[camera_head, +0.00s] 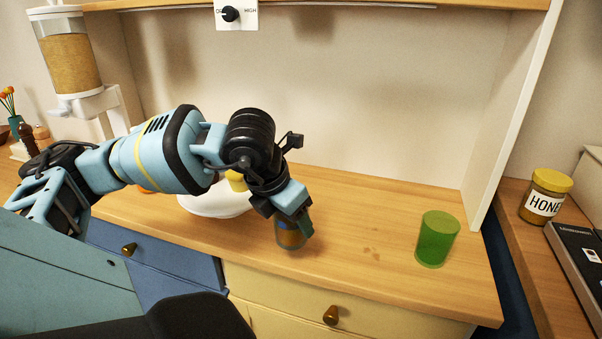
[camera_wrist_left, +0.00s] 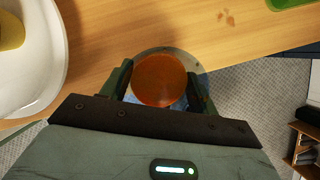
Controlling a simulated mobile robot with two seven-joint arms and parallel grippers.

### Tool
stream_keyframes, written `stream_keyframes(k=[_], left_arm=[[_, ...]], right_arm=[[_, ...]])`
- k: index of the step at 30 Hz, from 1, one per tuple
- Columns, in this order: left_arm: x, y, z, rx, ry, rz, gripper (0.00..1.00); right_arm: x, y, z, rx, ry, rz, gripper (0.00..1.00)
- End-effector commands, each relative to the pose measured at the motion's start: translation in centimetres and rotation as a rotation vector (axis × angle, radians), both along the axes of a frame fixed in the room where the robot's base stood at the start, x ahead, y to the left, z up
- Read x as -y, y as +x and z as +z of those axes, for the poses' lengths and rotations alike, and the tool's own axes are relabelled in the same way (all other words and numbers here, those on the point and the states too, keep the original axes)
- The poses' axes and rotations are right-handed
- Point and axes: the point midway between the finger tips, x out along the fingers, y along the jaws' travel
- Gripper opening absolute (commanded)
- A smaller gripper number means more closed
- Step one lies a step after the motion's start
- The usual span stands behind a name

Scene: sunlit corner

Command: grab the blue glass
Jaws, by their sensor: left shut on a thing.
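The blue glass (camera_head: 290,239) stands near the front edge of the wooden counter, mostly upright, with my left gripper (camera_head: 294,212) over its upper part. In the left wrist view the glass (camera_wrist_left: 158,80) shows from above with an orange-brown round inside and a blue tint at its lower side. The fingers of my left gripper (camera_wrist_left: 160,86) lie on both sides of it, shut on it. Whether the glass still touches the counter is hard to tell. My right gripper is not in view.
A green glass (camera_head: 437,239) stands to the right on the counter (camera_head: 350,215). A white bowl (camera_head: 215,203) sits to the left, partly behind my arm. A honey jar (camera_head: 546,196) is on the far right. The counter between the two glasses is clear.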

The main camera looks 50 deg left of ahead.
Motion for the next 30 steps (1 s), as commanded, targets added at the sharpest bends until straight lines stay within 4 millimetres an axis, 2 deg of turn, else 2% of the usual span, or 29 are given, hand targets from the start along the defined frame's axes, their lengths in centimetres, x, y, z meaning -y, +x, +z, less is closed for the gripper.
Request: stream_keyframes(k=[10, 30], left_arm=[[-0.28, -0.99, 0.15, 0.000, 0.003, 0.000, 0.27], [-0.30, -1.22, 0.22, 0.001, 0.002, -0.001, 0.27]], right_arm=[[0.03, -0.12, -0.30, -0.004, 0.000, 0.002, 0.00], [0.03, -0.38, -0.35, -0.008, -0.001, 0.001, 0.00]])
